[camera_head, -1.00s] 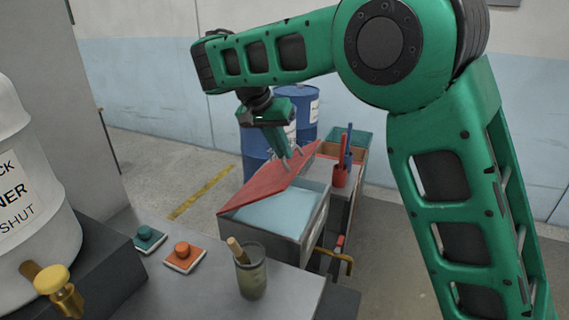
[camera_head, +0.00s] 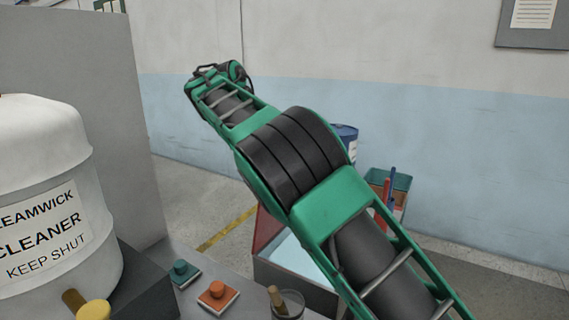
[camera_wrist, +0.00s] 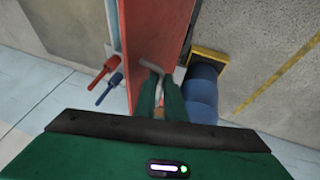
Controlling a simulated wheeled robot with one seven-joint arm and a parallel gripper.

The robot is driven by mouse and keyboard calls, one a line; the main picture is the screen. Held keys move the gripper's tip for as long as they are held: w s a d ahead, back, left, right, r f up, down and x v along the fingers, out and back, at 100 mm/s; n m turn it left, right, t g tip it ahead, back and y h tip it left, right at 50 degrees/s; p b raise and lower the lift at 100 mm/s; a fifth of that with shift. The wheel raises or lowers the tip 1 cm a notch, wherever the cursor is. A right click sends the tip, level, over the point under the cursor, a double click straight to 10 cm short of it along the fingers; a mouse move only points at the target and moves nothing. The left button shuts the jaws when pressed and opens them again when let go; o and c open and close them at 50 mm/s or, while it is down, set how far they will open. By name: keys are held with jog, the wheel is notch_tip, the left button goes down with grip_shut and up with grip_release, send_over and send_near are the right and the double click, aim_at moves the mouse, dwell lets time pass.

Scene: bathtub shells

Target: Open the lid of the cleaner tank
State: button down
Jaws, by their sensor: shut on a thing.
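The grey open-topped tank (camera_head: 281,276) with pale blue liquid stands at centre right in the head view, partly hidden by my arm. Its red lid (camera_head: 265,229) is raised steeply at the left side of the tank. In the wrist view the red lid (camera_wrist: 160,32) is a long panel in front of my gripper (camera_wrist: 156,78). My gripper's fingers are closed together at a grey handle bar (camera_wrist: 148,67) on the lid. The exact contact is small and partly hidden. My gripper does not show in the head view.
A white drum (camera_head: 45,190) labelled "CLEANER KEEP SHUT" stands at the left. A wall rises behind.

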jog(key=shift+w+a+f+g+h, duration=0.2)
jog(key=shift+a+f+h, duration=0.1)
jog(key=shift+a, duration=0.45)
jog(key=shift+w+a+f+g+h, duration=0.2)
jog(key=shift+a+f, duration=0.1)
jog(key=shift+a, duration=0.4)
jog(key=c, duration=1.8)
grip_release()
jog(key=shift+w+f, duration=0.1)
jog(key=shift+c, duration=0.2)
jog(key=shift+d+r, duration=0.1)
jog(key=shift+r, duration=0.15)
